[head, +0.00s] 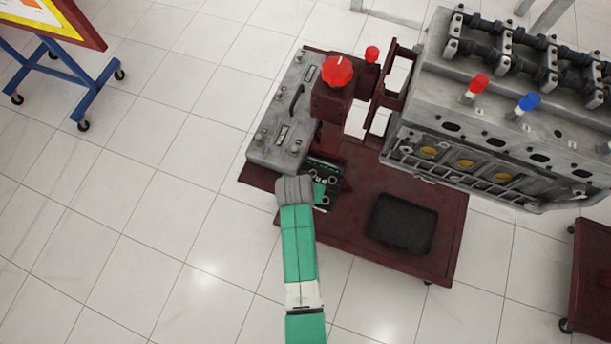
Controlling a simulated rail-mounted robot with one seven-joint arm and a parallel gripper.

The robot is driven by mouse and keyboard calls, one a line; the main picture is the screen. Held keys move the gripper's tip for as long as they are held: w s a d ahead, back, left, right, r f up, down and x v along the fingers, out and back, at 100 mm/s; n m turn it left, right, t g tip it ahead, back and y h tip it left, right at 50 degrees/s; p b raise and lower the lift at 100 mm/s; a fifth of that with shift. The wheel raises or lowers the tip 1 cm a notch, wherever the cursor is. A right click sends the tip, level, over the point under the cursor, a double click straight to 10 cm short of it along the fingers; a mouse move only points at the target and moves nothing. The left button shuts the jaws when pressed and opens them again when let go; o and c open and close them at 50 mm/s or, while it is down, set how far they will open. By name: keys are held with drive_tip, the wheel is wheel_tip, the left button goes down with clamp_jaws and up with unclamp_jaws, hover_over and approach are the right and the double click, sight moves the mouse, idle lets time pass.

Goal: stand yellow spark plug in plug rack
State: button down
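I cannot pick out a yellow spark plug in the head view. A small dark holder with round openings (333,180), which may be the plug rack, sits on the dark red cart just below the grey control box. My grey wrist (293,190) is over the left side of this holder and partly covers it. A green patch shows beside the wrist, but I cannot tell what it belongs to. My gripper's fingers are hidden, so I cannot see whether they are open or hold anything.
The grey engine block (500,130) stands at right, with a red-topped plug (475,88) and a blue-topped plug (526,104). A red knob (337,70) rises beside the control box (285,120). A black mat (402,224) lies on the cart (440,262).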

drive_tip(key=shift+f, duration=0.3)
idle(0.4)
drive_tip(key=c, duration=1.2)
unclamp_jaws()
drive_tip(key=shift+o, duration=0.2)
drive_tip(key=p+v, duration=0.2)
drive_tip(key=v, duration=0.6)
